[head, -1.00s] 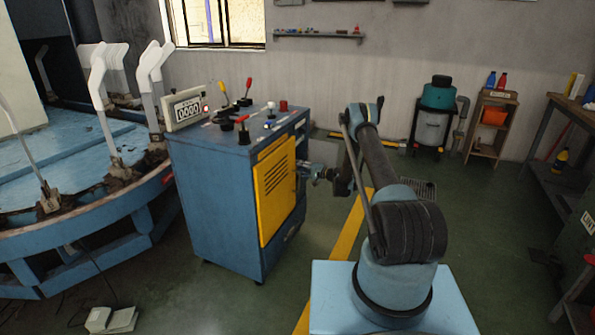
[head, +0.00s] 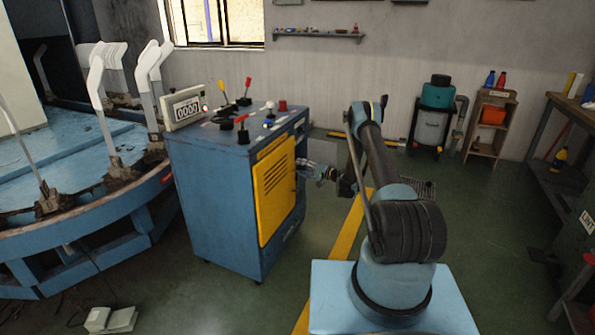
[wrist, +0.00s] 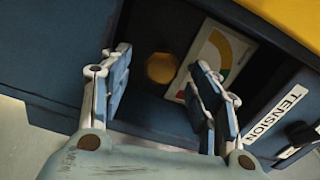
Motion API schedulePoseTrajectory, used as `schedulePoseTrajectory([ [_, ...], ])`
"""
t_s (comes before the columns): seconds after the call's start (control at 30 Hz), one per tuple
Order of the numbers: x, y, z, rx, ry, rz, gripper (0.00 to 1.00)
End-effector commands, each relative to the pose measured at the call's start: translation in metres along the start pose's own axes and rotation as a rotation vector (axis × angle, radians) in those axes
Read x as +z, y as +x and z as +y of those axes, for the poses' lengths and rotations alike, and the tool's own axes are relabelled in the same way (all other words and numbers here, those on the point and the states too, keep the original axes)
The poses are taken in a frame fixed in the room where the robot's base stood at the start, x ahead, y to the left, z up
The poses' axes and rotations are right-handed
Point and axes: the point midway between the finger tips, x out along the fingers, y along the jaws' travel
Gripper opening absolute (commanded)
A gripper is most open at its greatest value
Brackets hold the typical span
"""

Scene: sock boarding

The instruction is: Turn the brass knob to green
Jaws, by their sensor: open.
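The brass knob (wrist: 161,67) sits in a dark blue recess, seen in the wrist view just beyond and between my fingertips. Beside it is a pale dial plate (wrist: 214,58) with coloured bands, including yellow, red and green. The right finger covers part of the plate, and I cannot tell where the knob points. My gripper (wrist: 163,72) is open, with one finger on each side of the knob; I see no clear contact. In the head view my gripper (head: 307,166) is at the right side of the blue cabinet (head: 212,205), where the knob is hidden.
A TENSION label (wrist: 275,116) and a black knob (wrist: 302,134) are right of the recess. A yellow vented panel (head: 273,190) covers the cabinet's front. Levers (head: 242,124) and a counter (head: 186,108) stand on top.

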Motion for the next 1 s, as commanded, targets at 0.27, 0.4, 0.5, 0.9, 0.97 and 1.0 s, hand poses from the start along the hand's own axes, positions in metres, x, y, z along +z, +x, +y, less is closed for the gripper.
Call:
schedulePoseTrajectory([
  [0.27, -0.001, -0.056, 0.001, 0.001, 0.0, 0.003, 0.56],
  [0.4, -0.001, -0.076, 0.001, 0.001, 0.0, 0.002, 0.56],
  [0.5, -0.001, -0.086, 0.002, 0.001, 0.001, 0.002, 0.56],
  [0.9, 0.0, -0.094, 0.002, 0.001, 0.001, 0.0, 0.56],
  [0.97, 0.0, -0.094, 0.002, 0.001, 0.001, 0.001, 0.56],
  [1.0, 0.0, -0.095, 0.001, 0.002, 0.004, 0.002, 0.56],
])
